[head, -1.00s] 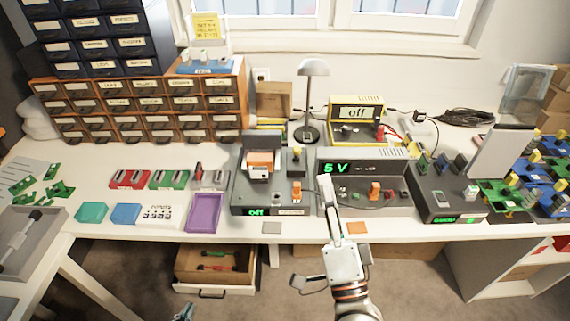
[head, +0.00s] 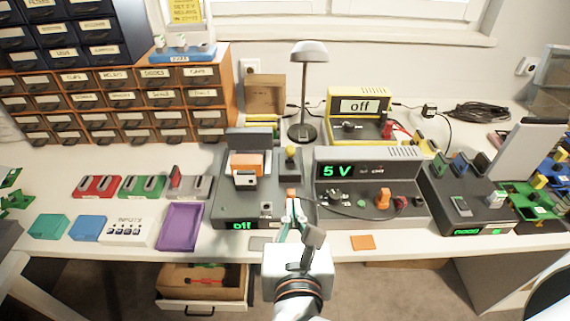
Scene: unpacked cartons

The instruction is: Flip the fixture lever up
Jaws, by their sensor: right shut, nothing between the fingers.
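The dark grey fixture (head: 232,205) stands near the front of the table, its green display reading "off". An orange and white block (head: 246,168) sits on it. At its right side is an upright post with a yellow knob (head: 290,152), and a small orange piece (head: 291,193) shows in front of it. I cannot tell for sure which part is the lever. My right gripper (head: 293,208) is shut and empty, its fingertips at the fixture's front right, next to the orange piece. Contact cannot be told. My left gripper is out of view.
A grey supply (head: 365,168) reading "5 V" stands close on the right, with an orange knob (head: 383,198). Behind are a lamp (head: 309,52) and a yellow unit (head: 358,105) reading "off". A purple tray (head: 180,226) lies left. An open drawer (head: 203,304) is below.

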